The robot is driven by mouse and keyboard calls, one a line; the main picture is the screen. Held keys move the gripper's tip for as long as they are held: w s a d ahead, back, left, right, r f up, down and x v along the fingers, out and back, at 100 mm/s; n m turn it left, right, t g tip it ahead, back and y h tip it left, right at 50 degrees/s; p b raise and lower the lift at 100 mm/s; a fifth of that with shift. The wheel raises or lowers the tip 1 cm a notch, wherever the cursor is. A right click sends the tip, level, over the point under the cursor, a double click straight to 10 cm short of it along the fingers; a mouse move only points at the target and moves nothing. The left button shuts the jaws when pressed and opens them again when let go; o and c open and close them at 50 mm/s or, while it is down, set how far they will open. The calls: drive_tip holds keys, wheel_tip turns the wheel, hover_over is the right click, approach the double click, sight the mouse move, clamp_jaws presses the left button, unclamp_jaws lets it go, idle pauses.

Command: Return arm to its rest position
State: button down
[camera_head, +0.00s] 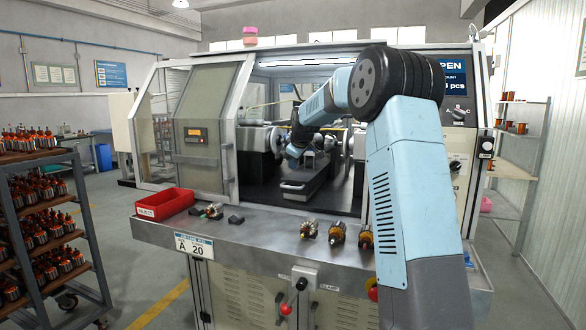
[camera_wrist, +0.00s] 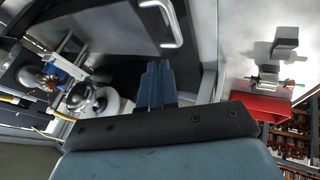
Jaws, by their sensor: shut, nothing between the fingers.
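My arm, light blue with a dark ringed joint, reaches from the right foreground into the open front of the winding machine (camera_head: 300,53). My gripper (camera_head: 294,152) is inside the opening, above the dark machine bed, near a grey handled plate (camera_head: 303,186). In the wrist view my gripper (camera_wrist: 158,68) has its two dark blue fingers together with nothing between them. The gripper hangs apart from the parts on the front ledge. Its fingertips are too small to make out in the head view.
The machine's sliding door (camera_head: 205,130) stands left of the opening. Spindle units flank the gripper. A rack of armatures (camera_head: 45,215) is at left, shelves (camera_head: 520,130) at right.

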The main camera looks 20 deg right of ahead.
drive_tip(key=shift+a, duration=0.1)
drive_tip(key=s+a+r+m+g, duration=0.1)
drive_tip(key=s+a+r+m, duration=0.15)
drive_tip(key=s, duration=1.15)
drive_tip(key=s+a+r+m, duration=0.2)
drive_tip(key=s+a+r, duration=0.15)
drive_tip(key=s, duration=0.95)
drive_tip(key=s+f+m, duration=0.2)
drive_tip(key=s+f, duration=0.2)
drive_tip(key=s, duration=1)
drive_tip(key=s+f+m, duration=0.2)
drive_tip(key=s+f, duration=0.2)
drive_tip(key=s, duration=1)
drive_tip(key=shift+s+a+f+m+g, duration=0.15)
drive_tip(key=shift+s+a+m+g, duration=0.15)
drive_tip(key=shift+s+m+g, duration=0.1)
drive_tip(key=shift+w, duration=0.15)
